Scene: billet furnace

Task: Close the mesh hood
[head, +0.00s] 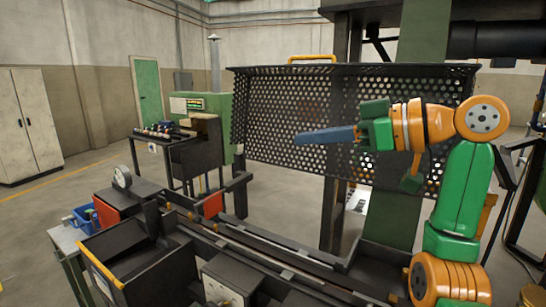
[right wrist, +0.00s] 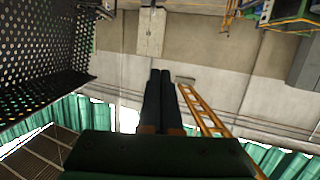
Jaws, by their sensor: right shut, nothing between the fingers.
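The mesh hood (head: 290,110) is a dark perforated panel with folded side edges, standing above the bench rails in the middle of the head view. An orange bar handle (head: 312,58) sits along its top edge. My right gripper (head: 299,138) is in front of the panel, its blue-grey fingers shut, empty and pointing left. In the head view it overlaps the mesh; I cannot tell whether it touches. The right wrist view shows the closed fingers (right wrist: 159,75) apart from the perforated panel (right wrist: 40,55) at the left. My left gripper is not in view.
Below the hood runs a dark bench with long rails (head: 290,255) and an open black bin (head: 135,265). A dial gauge (head: 122,177) stands at the left. A green column (head: 395,215) rises behind the hood. Open floor lies at the left.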

